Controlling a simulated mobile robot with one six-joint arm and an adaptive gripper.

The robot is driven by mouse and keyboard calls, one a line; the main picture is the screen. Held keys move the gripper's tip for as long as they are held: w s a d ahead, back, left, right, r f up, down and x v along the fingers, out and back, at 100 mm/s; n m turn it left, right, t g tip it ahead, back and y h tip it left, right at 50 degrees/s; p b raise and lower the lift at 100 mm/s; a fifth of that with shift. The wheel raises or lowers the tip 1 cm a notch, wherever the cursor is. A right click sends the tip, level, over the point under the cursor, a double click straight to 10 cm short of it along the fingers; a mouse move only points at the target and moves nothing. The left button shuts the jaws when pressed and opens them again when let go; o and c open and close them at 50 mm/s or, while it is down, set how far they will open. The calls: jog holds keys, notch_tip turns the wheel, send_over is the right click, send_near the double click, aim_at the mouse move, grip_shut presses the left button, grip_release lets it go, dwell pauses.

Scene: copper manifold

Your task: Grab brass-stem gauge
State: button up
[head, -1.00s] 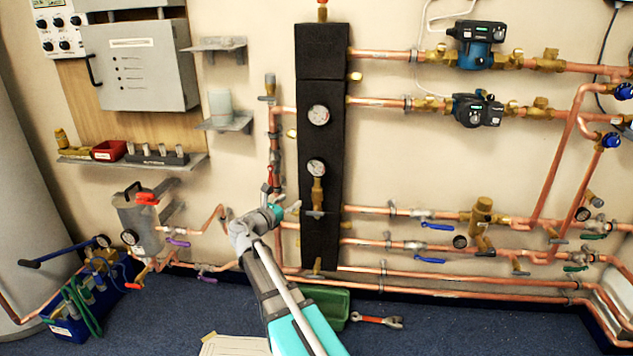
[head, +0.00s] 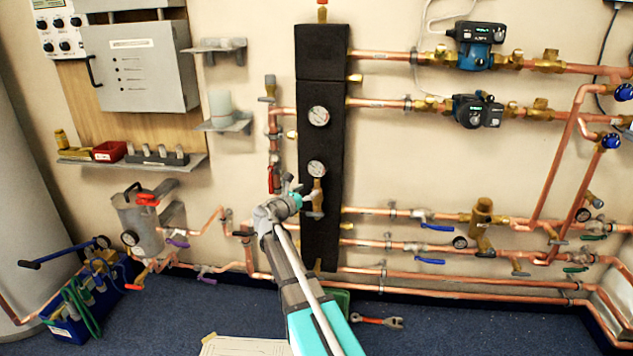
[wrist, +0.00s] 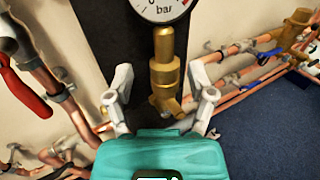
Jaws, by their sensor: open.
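The brass-stem gauge (head: 316,170) is a white round dial on a brass stem, on the lower part of the black insulated column. In the wrist view the dial's lower part (wrist: 160,8) with "bar" on it is at the top edge, and its brass stem (wrist: 163,72) runs down below it. My gripper (head: 294,184) is open and empty, just left of the stem in the head view. In the wrist view the gripper's fingertips (wrist: 160,80) appear on either side of the stem. Neither finger visibly presses on it. The stem's depth between the fingers is unclear.
A second gauge (head: 318,115) sits higher on the black column (head: 322,60). A red-handled valve (head: 273,178) and copper pipes are close to the left. More copper pipes (head: 400,212) with valves run to the right. A wrench (head: 378,321) lies on the floor.

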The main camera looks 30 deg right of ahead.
aim_at(315, 186)
jog(key=shift+x, duration=2.6)
jog(key=shift+s+d, duration=0.1)
jog(key=shift+s, duration=0.05)
grip_shut()
